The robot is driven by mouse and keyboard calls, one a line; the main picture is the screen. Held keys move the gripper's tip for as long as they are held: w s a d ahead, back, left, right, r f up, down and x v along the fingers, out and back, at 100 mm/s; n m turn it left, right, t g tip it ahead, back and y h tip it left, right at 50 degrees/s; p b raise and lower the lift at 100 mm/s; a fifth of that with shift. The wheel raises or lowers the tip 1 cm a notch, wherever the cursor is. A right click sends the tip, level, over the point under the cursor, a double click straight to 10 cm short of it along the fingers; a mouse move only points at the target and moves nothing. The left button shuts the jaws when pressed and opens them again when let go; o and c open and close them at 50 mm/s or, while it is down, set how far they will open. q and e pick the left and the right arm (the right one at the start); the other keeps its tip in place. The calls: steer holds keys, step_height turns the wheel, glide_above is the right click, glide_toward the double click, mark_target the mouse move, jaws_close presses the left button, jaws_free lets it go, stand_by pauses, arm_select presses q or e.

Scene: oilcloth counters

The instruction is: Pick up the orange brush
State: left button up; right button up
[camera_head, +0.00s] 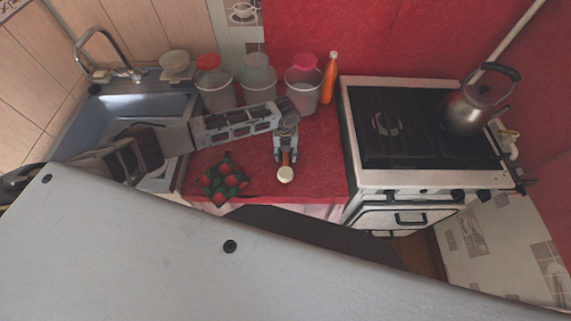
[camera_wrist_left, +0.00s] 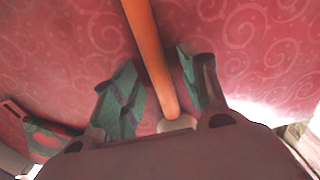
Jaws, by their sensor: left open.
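The orange brush lies on the red counter cloth. In the left wrist view its orange handle (camera_wrist_left: 147,40) runs from the top edge down between the fingers, and a pale end (camera_wrist_left: 177,124) shows at the bottom. In the head view its round cream end (camera_head: 285,174) sticks out below my left gripper (camera_head: 285,156), which hides most of the handle. My left gripper, also in the left wrist view (camera_wrist_left: 160,75), is open, pointing down, with one finger on either side of the handle. My right gripper is not in view.
A red and green patterned cloth (camera_head: 222,181) lies left of the brush. Three lidded containers (camera_head: 303,92) and an orange bottle (camera_head: 328,80) stand along the wall. The sink (camera_head: 130,110) is at left; the stove (camera_head: 395,130) with a kettle (camera_head: 468,108) is at right.

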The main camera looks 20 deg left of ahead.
mark_target(286, 154)
arm_select(q)
jaws_close()
steer(key=shift+r, duration=0.15)
step_height(286, 154, up, 10)
steer(key=shift+b, duration=0.35)
stand_by(0.5)
stand_by(0.3)
